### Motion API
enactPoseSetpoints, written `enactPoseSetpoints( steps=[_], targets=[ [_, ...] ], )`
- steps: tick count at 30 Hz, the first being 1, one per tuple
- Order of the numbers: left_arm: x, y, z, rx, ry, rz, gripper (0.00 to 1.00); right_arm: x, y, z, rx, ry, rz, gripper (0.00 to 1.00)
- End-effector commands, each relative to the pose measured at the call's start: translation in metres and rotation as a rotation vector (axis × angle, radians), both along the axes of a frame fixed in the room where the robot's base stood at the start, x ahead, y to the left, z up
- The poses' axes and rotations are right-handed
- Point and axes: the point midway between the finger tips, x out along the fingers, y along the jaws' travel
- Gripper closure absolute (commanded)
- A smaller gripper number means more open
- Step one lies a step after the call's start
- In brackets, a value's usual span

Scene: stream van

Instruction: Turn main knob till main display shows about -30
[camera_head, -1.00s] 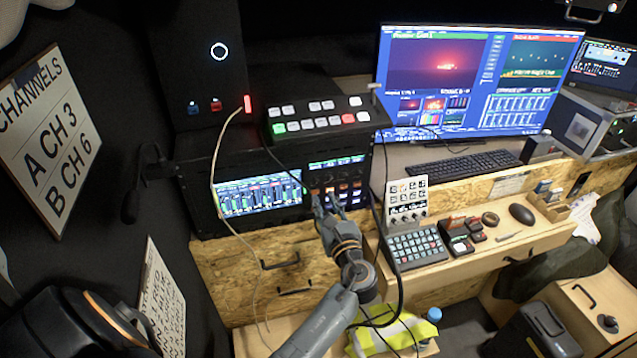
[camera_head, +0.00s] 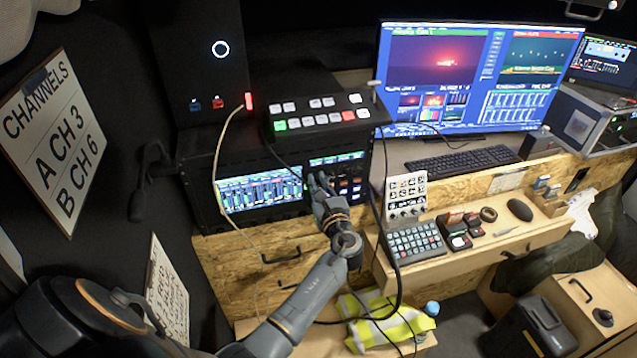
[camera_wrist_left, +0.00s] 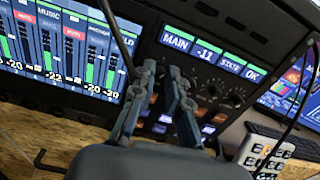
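The control panel (camera_head: 338,180) is in the rack at the middle. In the left wrist view its small displays read MAIN (camera_wrist_left: 176,39), what looks like -12 on the main display (camera_wrist_left: 207,53), a blurred label and OK. My left gripper (camera_head: 315,180) is at the panel's left side. In the left wrist view its fingertips (camera_wrist_left: 162,75) stand a small gap apart just below the MAIN label. The main knob is not clearly seen; the fingers hide that spot. I cannot tell whether they grip it. My right gripper is not in view.
A level-meter screen (camera_head: 262,192) is left of the panel. Other small knobs (camera_wrist_left: 213,92) and lit buttons lie right of and below the fingers. A dark cable crosses near the gripper. A switcher (camera_head: 318,118) sits above, a keypad (camera_head: 415,241) to the right.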

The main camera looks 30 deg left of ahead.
Motion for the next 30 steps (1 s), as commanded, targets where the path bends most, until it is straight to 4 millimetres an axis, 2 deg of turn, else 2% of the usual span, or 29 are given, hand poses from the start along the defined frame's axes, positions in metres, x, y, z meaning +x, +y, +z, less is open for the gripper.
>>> enactPoseSetpoints(
  steps=[8,14,30],
  targets=[
    [0.000,0.000,-0.002,-0.019,-0.022,0.001,1.00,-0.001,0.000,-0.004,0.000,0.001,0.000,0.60],
    [0.000,0.000,-0.004,-0.082,-0.096,0.001,1.00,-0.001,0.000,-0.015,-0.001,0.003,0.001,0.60],
    [-0.001,0.000,-0.007,-0.400,-0.467,0.001,1.00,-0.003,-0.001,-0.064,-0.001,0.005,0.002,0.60]
  ],
)
